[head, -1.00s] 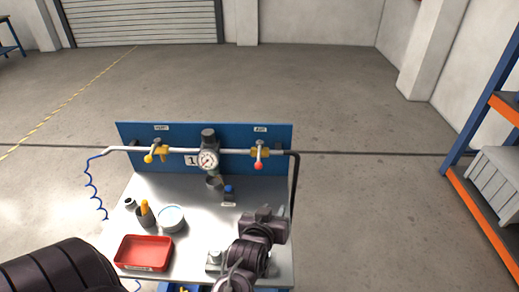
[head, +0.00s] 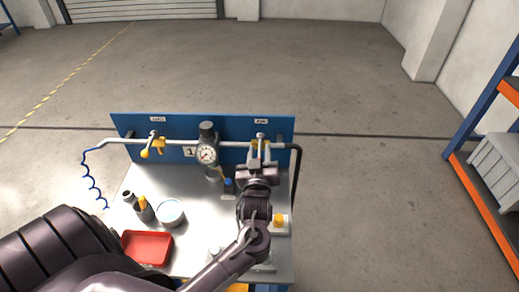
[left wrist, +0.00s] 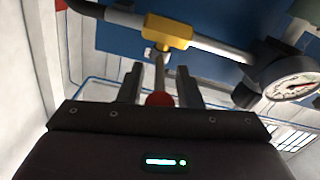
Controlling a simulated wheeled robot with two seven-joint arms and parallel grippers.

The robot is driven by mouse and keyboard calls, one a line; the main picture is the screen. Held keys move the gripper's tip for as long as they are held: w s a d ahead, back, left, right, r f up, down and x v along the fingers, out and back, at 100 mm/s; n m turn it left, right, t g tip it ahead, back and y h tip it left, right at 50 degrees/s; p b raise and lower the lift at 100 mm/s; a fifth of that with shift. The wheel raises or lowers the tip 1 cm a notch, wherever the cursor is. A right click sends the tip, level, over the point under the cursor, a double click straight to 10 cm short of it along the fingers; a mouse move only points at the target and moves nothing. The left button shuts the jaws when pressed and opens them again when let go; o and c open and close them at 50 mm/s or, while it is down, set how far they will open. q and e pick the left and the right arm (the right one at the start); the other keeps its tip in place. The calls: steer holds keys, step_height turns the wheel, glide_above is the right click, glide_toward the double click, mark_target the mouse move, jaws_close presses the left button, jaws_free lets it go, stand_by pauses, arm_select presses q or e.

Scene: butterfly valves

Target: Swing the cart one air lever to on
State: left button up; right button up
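The cart (head: 190,262) has a blue back panel (head: 180,130) with a "1" plate and a pipe with two yellow valves. The right valve (left wrist: 168,32) sits under a small label (head: 261,122), too small to read surely. Its lever (left wrist: 159,75) ends in a red knob (left wrist: 158,100). My left gripper (head: 257,160) is at this valve and hides much of it in the head view. In the left wrist view, its fingers (left wrist: 159,82) stand apart on either side of the lever, with visible gaps. The left valve's lever (head: 145,153) has a yellow knob. My right gripper is not in view.
A pressure gauge (head: 207,154) sits on the pipe between the valves and shows close in the left wrist view (left wrist: 292,90). The cart top holds a red tray (head: 147,248), a round tin (head: 171,213) and small containers. A black hose (head: 297,180) hangs at the right.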

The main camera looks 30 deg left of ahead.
arm_select(q)
steer(key=shift+w, duration=0.1)
jaws_close()
stand_by(0.3)
